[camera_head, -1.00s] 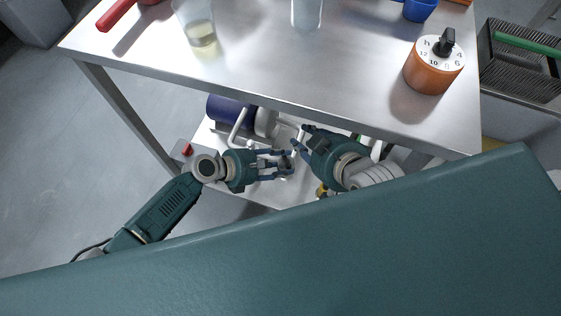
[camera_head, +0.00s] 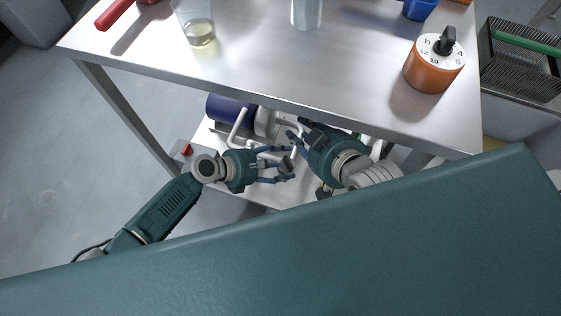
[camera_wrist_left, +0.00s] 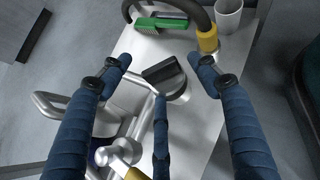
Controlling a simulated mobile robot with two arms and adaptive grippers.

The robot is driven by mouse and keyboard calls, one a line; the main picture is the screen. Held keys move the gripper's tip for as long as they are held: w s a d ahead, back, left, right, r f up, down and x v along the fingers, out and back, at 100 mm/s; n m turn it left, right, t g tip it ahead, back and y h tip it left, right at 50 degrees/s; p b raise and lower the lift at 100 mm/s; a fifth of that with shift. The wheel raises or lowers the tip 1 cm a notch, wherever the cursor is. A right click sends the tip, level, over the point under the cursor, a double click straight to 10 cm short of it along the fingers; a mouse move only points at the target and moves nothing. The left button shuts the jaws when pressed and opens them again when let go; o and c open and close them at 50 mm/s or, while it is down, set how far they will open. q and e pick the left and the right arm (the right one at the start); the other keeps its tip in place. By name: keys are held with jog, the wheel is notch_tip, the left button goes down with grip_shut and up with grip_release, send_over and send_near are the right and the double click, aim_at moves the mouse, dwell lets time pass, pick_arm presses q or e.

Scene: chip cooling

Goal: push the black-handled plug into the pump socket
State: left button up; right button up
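The black-handled plug (camera_wrist_left: 163,73) shows in the left wrist view as a black block on a round grey metal body. It lies between the spread fingers of my left gripper (camera_wrist_left: 164,72), which look open and clear of it. In the head view the left gripper (camera_head: 289,163) is low beside the under-table shelf, with the dark handle (camera_head: 286,163) at its fingertips. The pump (camera_head: 229,110), a dark blue cylinder with a grey end, is behind the grippers. I cannot make out the pump socket or whether the plug sits in it. My right gripper (camera_head: 296,142) is close above the left one; its fingers are partly hidden.
The steel table top (camera_head: 270,65) overhangs the shelf and carries an orange timer (camera_head: 432,73) and glassware. In the left wrist view a dark hose (camera_wrist_left: 190,10) with a yellow end, a green brush (camera_wrist_left: 160,23) and a white mug (camera_wrist_left: 228,16) lie beyond the plug.

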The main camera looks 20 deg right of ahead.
pick_arm(q)
jog(key=shift+s+a, duration=0.1)
jog(key=v, duration=1.1)
jog(key=shift+a+r, duration=0.3)
jog(key=shift+s, duration=0.1)
